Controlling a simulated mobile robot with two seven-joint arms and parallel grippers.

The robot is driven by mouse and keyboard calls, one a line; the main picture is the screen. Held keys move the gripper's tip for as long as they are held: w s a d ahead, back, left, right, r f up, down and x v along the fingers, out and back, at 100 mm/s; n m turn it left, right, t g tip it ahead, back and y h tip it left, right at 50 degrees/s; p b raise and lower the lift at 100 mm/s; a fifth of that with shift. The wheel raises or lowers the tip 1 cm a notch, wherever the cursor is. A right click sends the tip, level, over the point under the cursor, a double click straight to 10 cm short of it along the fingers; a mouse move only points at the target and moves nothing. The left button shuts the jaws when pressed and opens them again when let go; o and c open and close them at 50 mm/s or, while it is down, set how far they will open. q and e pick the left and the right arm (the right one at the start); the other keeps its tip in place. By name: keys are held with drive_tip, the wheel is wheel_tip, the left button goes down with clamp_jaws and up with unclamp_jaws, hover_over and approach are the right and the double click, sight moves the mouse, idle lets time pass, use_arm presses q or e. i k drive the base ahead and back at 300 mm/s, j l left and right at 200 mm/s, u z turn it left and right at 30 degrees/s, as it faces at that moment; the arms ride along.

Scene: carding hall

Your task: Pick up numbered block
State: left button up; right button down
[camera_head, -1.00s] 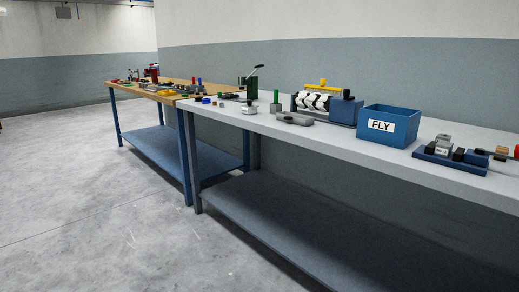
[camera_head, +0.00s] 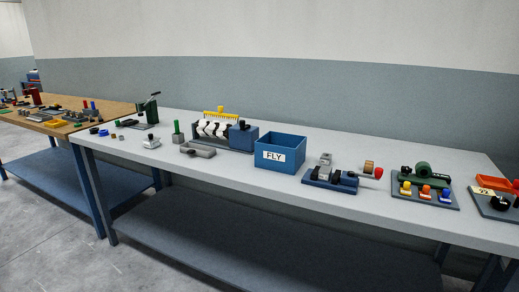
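A small pale yellow piece marked with what looks like "22" (camera_head: 484,191) sits on a dark base at the far right edge of the table. A small light grey block (camera_head: 151,142) lies near the left part of the grey table; any number on it is too small to read. Neither of my grippers is in view.
The long grey table (camera_head: 230,173) carries a blue box labelled FLY (camera_head: 292,143), a black-and-white roller device (camera_head: 213,128), a blue fixture (camera_head: 328,181), a green cylinder fixture (camera_head: 424,170) and an orange tray (camera_head: 494,183). A wooden-topped table (camera_head: 100,117) stands left. Floor in front is clear.

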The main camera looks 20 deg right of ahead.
sight(325, 172)
drive_tip(key=z, duration=1.4)
drive_tip(key=i+j, duration=0.15)
drive_tip(key=j, duration=0.15)
drive_tip(key=i+j, duration=0.3)
drive_tip(key=j, duration=0.25)
drive_tip(key=i+j+z, duration=0.1)
drive_tip(key=j, duration=0.2)
drive_tip(key=i+j, duration=0.15)
drive_tip(key=i+j+z, duration=0.15)
drive_tip(key=j, duration=0.25)
